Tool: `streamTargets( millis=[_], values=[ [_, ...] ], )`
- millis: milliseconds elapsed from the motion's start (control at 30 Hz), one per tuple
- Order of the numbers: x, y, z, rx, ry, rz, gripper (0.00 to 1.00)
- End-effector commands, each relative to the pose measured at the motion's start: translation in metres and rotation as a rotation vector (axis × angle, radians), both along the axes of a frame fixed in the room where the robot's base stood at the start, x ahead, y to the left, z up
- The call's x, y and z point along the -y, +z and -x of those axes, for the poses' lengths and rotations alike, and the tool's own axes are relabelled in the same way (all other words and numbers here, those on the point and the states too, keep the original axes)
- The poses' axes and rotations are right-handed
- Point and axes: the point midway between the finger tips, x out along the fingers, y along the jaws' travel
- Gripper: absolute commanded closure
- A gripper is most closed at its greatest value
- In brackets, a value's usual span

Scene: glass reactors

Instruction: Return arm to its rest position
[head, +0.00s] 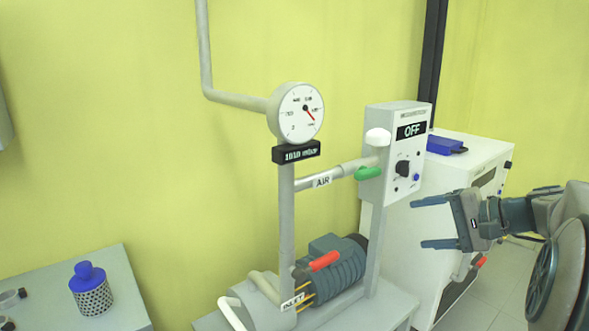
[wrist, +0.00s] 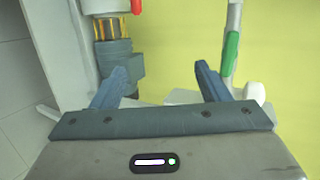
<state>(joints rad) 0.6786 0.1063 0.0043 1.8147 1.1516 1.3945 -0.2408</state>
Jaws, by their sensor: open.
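My gripper (head: 422,222) is at the right side of the head view, with its two fingers apart and nothing between them. It points left toward the pump stand and stays clear of it. In the wrist view my gripper (wrist: 160,85) also shows two spread blue-grey fingers with an empty gap. Behind the gap are the yellow wall, the green valve handle (wrist: 230,53) and the pump motor (wrist: 113,55). The rest position itself is not marked in either view.
The pump stand carries a gauge (head: 297,112), a control box (head: 396,150) reading OFF, a green handle (head: 368,173) and a red handle (head: 325,261). A white cabinet (head: 430,240) stands behind my gripper. A table (head: 120,280) at left holds a blue-capped mesh container (head: 91,289).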

Motion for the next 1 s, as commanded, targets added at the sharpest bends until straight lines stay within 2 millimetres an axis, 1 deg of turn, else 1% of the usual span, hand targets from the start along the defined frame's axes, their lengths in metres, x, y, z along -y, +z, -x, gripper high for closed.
streamTargets(
  millis=[33, 100, 167, 200, 267, 300, 367, 400, 500, 600, 700, 800, 1000],
  values=[
    [-0.022, 0.013, 0.009, -0.038, 0.035, 0.048, 0.31],
    [-0.050, 0.015, 0.027, -0.103, 0.083, 0.134, 0.31],
    [-0.071, 0.015, 0.045, -0.154, 0.127, 0.218, 0.31],
    [-0.083, 0.015, 0.058, -0.183, 0.155, 0.277, 0.31],
    [-0.098, 0.015, 0.078, -0.220, 0.198, 0.368, 0.31],
    [-0.106, 0.015, 0.092, -0.238, 0.226, 0.431, 0.31],
    [-0.115, 0.017, 0.112, -0.257, 0.268, 0.528, 0.31],
    [-0.120, 0.019, 0.125, -0.265, 0.297, 0.594, 0.31],
    [-0.126, 0.024, 0.156, -0.265, 0.365, 0.759, 0.31],
    [-0.127, 0.029, 0.181, -0.241, 0.428, 0.908, 0.31],
    [-0.125, 0.034, 0.198, -0.206, 0.477, 1.026, 0.31],
    [-0.123, 0.035, 0.207, -0.177, 0.509, 1.104, 0.31],
    [-0.122, 0.033, 0.213, -0.155, 0.529, 1.156, 0.31]
  ],
)
